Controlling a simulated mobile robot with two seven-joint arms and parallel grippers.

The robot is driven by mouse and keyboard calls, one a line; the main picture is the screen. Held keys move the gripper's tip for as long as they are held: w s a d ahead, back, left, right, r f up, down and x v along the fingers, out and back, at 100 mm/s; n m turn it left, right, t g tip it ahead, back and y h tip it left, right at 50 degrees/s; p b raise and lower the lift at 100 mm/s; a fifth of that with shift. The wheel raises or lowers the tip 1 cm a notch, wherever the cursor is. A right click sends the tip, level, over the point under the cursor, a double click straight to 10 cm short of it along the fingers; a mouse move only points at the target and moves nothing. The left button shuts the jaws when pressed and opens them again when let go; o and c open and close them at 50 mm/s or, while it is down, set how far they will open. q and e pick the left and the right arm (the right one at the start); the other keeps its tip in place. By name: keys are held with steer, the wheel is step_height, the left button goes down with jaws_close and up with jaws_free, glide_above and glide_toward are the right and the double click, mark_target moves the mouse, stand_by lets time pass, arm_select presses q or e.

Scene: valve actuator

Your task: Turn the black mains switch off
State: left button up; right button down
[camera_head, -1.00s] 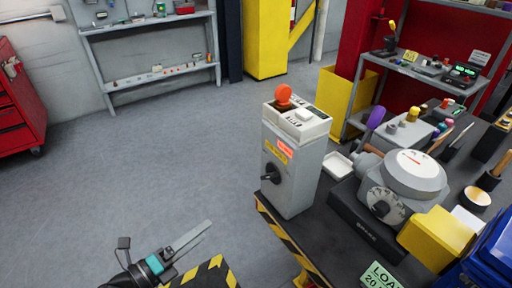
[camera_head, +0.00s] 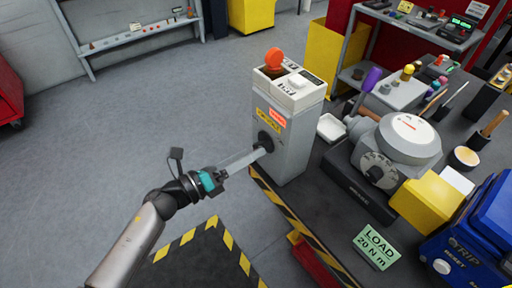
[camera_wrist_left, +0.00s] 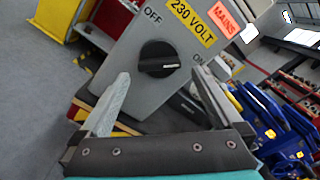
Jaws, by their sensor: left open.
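The black mains switch (camera_wrist_left: 158,58) is a round knob on the front of a grey box (camera_wrist_left: 130,85), in the middle of the left wrist view. Its white mark points right, towards the printed ON; OFF is printed at the upper left. In the head view the knob (camera_head: 266,141) is partly hidden by my finger. My left gripper (camera_head: 264,150) is open at the box front. In the left wrist view its fingertips (camera_wrist_left: 161,80) stand to either side of the knob and slightly below it. I cannot tell whether they touch it. My right gripper is not in view.
An orange button (camera_head: 274,57) tops the grey box. A round grey actuator (camera_head: 398,143), a yellow block (camera_head: 425,202) and a green LOAD card (camera_head: 377,246) are on the bench to the right. A black, yellow-striped platform (camera_head: 200,258) lies below my arm. Open floor is at left.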

arm_select(q)
steer(key=shift+x, duration=1.6)
steer(key=c, duration=1.3)
